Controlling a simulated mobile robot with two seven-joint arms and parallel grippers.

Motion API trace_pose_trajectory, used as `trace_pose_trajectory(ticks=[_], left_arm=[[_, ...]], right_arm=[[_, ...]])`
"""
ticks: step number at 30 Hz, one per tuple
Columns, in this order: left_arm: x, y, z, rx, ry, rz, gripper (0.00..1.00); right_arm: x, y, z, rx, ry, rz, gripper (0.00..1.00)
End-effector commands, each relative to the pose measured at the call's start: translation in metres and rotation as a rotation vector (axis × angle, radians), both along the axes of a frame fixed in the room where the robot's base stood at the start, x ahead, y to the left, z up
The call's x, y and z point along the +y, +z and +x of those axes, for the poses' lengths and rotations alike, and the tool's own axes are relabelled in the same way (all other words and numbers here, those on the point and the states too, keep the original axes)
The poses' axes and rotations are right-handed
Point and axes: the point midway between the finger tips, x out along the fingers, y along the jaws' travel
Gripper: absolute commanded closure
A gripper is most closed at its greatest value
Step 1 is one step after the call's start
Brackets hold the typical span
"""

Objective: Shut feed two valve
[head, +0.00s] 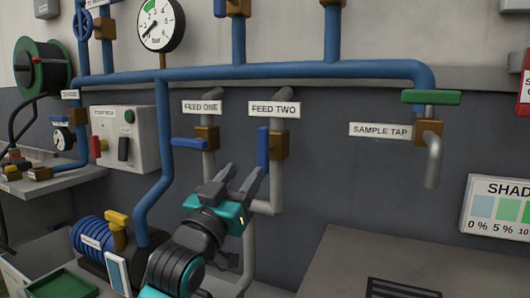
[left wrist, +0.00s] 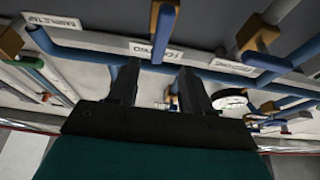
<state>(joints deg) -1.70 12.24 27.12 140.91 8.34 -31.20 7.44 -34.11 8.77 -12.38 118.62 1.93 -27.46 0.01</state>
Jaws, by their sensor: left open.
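The feed two valve is a brass body (head: 279,146) on a grey pipe, under the FEED TWO label (head: 274,109). Its blue lever (head: 263,149) stands upright, in line with the pipe. In the left wrist view the blue lever (left wrist: 162,38) shows beyond the fingertips. My left gripper (head: 243,172) is open and empty, just below and left of the lever, its fingers pointing up towards the wall. In the left wrist view nothing sits between its fingers (left wrist: 158,72). Whether a finger touches the lever cannot be told. My right gripper is not in view.
The feed one valve (head: 207,138), left of feed two, has its blue lever (head: 188,143) crosswise. A sample tap (head: 428,132) with a green handle is at the right. A blue pipe (head: 300,70) runs above. A grey bench (head: 400,260) lies lower right.

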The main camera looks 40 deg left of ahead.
Motion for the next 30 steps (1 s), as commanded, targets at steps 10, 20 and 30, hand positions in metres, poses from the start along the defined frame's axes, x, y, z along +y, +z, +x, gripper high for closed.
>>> trace_pose_trajectory(ticks=[10,20,30], left_arm=[[0.017,0.025,0.054,-0.001,0.002,0.002,0.51],[0.028,0.038,0.088,0.0,0.0,0.001,0.51],[0.029,0.04,0.092,0.001,0.0,0.001,0.51]], right_arm=[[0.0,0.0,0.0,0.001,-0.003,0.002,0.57],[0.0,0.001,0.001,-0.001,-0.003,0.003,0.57],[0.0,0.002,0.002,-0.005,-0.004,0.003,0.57]])
